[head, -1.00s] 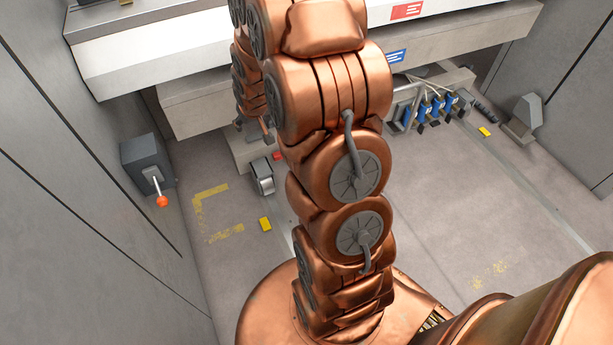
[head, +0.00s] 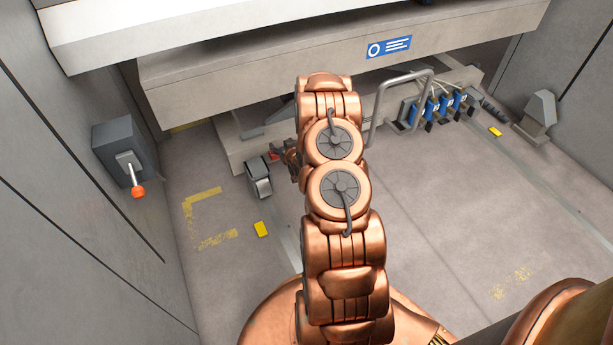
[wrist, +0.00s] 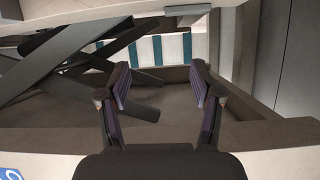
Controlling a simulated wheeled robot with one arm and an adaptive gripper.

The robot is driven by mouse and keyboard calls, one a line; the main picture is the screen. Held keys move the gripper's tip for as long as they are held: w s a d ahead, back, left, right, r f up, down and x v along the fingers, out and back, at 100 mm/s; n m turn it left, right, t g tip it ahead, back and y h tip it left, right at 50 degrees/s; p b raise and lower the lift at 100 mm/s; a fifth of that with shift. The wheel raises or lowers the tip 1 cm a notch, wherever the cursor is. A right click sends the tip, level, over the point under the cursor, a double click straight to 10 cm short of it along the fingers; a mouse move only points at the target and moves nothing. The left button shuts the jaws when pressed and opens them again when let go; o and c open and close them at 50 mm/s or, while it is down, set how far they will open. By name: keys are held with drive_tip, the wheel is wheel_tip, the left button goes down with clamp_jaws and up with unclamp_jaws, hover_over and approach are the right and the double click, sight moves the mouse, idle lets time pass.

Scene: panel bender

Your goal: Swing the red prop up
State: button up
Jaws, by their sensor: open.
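A small red piece (head: 273,156) shows low at the machine's front, just left of my arm in the head view. It may be part of the red prop; the rest is hidden or too small to tell. No red shows in the wrist view. My gripper (wrist: 160,92) is open and empty in the wrist view, its two dark fingers wide apart. It faces an opening in the machine, with dark crossed bars (wrist: 75,65) on the left. In the head view my arm mostly hides the gripper.
A grey box with an orange-tipped lever (head: 138,190) is on the left wall. A bent grey handle (head: 378,105) and several blue units (head: 440,105) are to the right.

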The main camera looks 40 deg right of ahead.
drive_tip(key=s+d+f+m+t+h+b, duration=0.2)
drive_tip(key=s+f+b, duration=0.25)
drive_tip(key=f, duration=0.45)
drive_tip(key=s+d+f+m+t+h+b, duration=0.1)
drive_tip(key=s+d+f+m+h+b, duration=0.1)
drive_tip(key=s+f+b, duration=0.5)
drive_tip(key=shift+h, duration=0.3)
drive_tip(key=shift+f+x, duration=0.3)
drive_tip(key=shift+x, duration=1.2)
drive_tip(key=shift+f+x, duration=0.25)
drive_tip(key=shift+x, duration=1.2)
drive_tip(key=shift+f+x, duration=0.3)
drive_tip(key=shift+x, duration=1.2)
drive_tip(key=shift+w+a, duration=0.1)
drive_tip(key=shift+a, duration=0.1)
clamp_jaws()
